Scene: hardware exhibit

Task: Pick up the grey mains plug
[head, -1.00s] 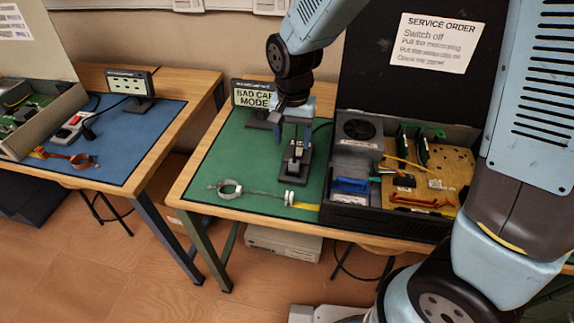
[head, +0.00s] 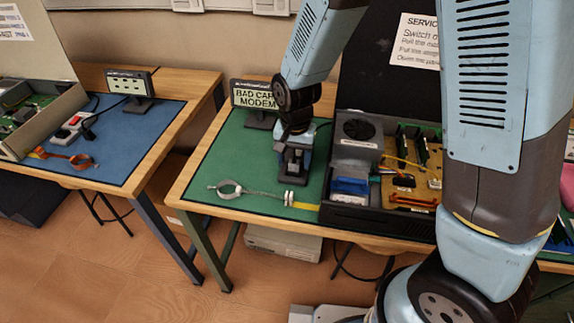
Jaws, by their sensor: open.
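My gripper (head: 291,172) points down over the green mat, in front of the sign. It is open. A dark socket block stands on the mat at this spot, and now my gripper and wrist hide nearly all of it. The grey mains plug cannot be made out clearly. A small grey shape shows between the fingers, but I cannot tell whether the fingers touch it.
An open computer case (head: 347,213) stands close to the right of my gripper. A "BAD CAP MODEM" sign (head: 256,95) stands behind. A wrist strap (head: 230,189) lies in front on the green mat (head: 222,150). The mat's left side is clear.

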